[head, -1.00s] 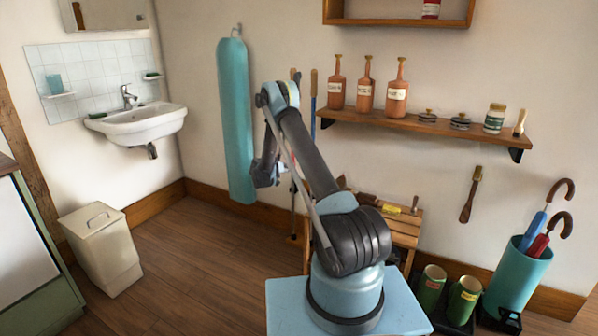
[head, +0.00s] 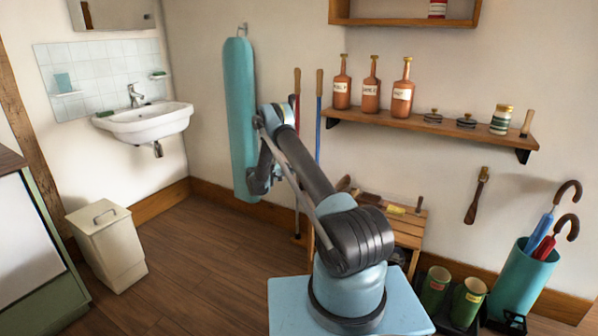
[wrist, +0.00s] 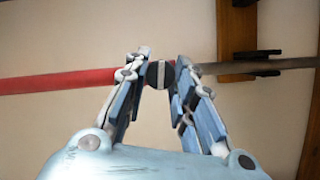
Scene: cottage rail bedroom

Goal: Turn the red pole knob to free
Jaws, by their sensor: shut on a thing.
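The red pole (wrist: 60,82) runs across the wrist view, red on the left and dark on the right. Its knob (wrist: 158,74) is a dark disc with a pale stripe, set between my fingertips. My gripper (wrist: 159,76) is shut on the knob, with one finger on each side. In the head view the upper part of the red pole (head: 297,82) stands against the wall, left of a blue pole (head: 318,115).
A teal ironing-board-like cover (head: 240,115) hangs close left of my arm. A wall shelf (head: 430,127) with bottles and jars is to the right. A wooden stool (head: 408,236) stands below it. Floor (head: 190,255) is clear toward the bin (head: 107,248).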

